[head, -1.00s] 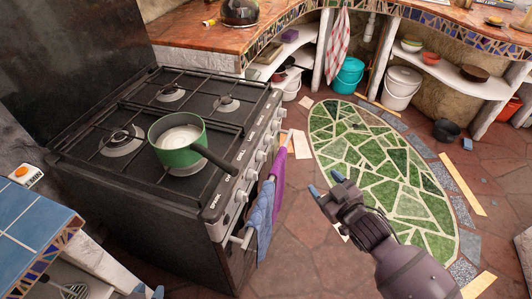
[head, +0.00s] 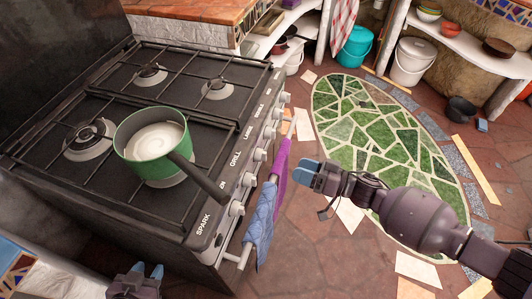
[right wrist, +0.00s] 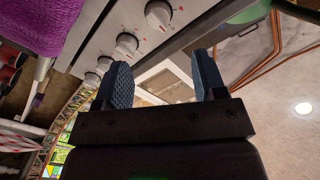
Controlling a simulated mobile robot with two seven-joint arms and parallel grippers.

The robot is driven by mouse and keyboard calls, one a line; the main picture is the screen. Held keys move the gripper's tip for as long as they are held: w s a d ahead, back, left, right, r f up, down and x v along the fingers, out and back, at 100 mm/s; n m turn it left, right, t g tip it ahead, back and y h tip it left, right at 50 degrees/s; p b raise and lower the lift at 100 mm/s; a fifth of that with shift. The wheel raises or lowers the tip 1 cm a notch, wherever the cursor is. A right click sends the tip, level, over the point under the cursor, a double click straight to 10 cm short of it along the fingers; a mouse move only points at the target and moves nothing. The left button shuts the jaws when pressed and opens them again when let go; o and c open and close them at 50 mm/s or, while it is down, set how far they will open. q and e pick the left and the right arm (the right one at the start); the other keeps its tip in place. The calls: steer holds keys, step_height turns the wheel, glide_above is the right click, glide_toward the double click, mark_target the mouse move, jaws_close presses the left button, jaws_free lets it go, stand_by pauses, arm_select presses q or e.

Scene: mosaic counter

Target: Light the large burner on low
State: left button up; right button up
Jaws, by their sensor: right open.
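The black stove (head: 215,130) has burners under dark grates. The widest burner I can see is at the back left (head: 88,140); no flame shows on it. A green pot (head: 150,150) with pale contents stands over the front-left burner. The front panel carries a row of knobs (head: 260,155), with the label LARGE (head: 248,132) between GRILL and another label. Knobs (right wrist: 126,45) also show in the right wrist view. My right gripper (head: 318,172) is open and empty, out in front of the panel, not touching. My left gripper (head: 147,270) is at the bottom edge, fingertips apart.
A blue cloth (head: 260,225) and a purple cloth (head: 281,180) hang on the stove's front rail, near the knobs. The pot's handle (head: 200,178) juts over the front edge. Open floor with a green mosaic oval (head: 380,130) lies right of the stove.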

mark_target(266, 157)
steer(key=b+x, duration=0.1)
steer(key=x, duration=0.8)
steer(key=shift+w+a+f, duration=0.15)
steer(key=shift+w+a, duration=0.1)
steer(key=shift+a, duration=0.1)
arm_select(q)
steer(key=shift+a+f, duration=0.15)
steer(key=shift+f, duration=0.65)
arm_select(e)
steer(key=shift+w+a, duration=0.2)
steer(key=shift+a, duration=0.3)
steer(key=shift+c, duration=0.4)
steer(key=c, duration=0.8)
steer(key=shift+c, duration=0.2)
